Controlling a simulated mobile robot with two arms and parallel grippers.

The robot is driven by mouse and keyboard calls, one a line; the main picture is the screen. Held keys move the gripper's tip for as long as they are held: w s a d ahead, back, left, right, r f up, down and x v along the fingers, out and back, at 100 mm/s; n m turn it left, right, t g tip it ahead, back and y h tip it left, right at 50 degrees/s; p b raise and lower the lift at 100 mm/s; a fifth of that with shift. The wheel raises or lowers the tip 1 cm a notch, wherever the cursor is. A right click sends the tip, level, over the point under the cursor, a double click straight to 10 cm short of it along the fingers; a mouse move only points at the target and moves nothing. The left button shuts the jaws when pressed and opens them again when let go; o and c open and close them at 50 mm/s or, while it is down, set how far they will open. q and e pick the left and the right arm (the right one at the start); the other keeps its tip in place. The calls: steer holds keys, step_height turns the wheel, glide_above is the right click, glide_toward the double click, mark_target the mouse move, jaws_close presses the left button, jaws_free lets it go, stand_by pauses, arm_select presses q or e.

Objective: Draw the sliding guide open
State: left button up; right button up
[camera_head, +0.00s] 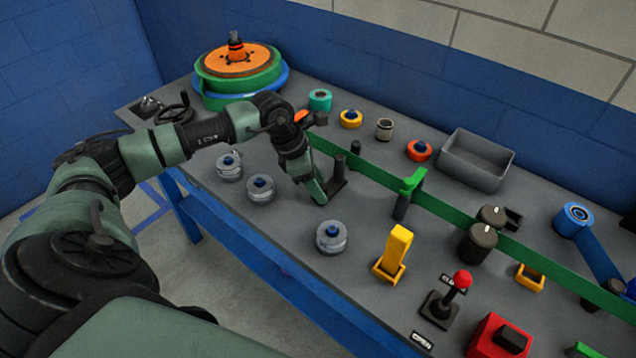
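A long green rail (372,172) runs across the grey table from the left gripper toward the lower right. A green block on a dark post (411,184) stands at this rail; I cannot tell for certain which of these parts is the sliding guide. My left gripper (327,192) points down close to the tabletop, at the left end of the rail and left of the green block, apart from that block. A dark post (340,166) is right beside its fingers, and I cannot tell whether they touch it or how far they are open. My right gripper is not in view.
Several clear discs with blue knobs, one of them a near disc (332,238), lie in front of the gripper. A yellow block (394,253), a red-knobbed lever (441,303) and a dark knob (478,243) stand to the right. A grey bin (476,160) stands behind the rail.

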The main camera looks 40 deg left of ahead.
arm_select(q)
steer(key=shift+w+a+r, duration=0.1)
steer(key=shift+a+r, duration=0.15)
steer(key=shift+r, duration=0.2)
steer(key=b+v, duration=0.1)
steer(key=v, duration=0.6)
steer(key=shift+s+b, duration=0.2)
steer(key=shift+b, duration=0.1)
steer(key=shift+f, duration=0.15)
